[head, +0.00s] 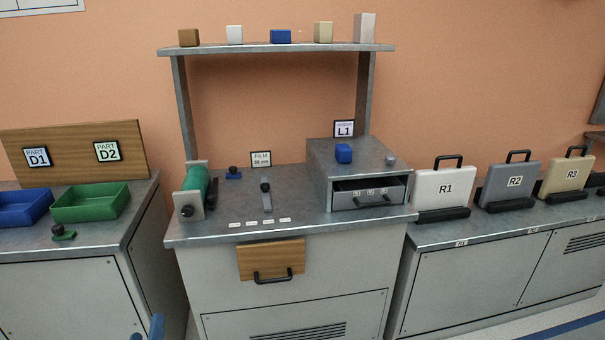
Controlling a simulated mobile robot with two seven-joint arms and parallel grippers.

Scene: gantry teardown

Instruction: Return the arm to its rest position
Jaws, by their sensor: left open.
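Only the blue fingertips of my left gripper (147,331) show, at the bottom edge of the head view, left of the middle. The gripper is open, and nothing shows between its fingertips. It appears in front of the left cabinet and the middle workbench, below their tops. The rest of the left arm is outside the picture. My right gripper is not in view.
The middle workbench (290,232) carries a green roller (196,183), a lever (266,196) and a grey box with a partly open drawer (368,196). Green (90,203) and blue (22,209) trays stand left. Cases R1 (444,202), R2 (511,194) and R3 (566,187) stand right.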

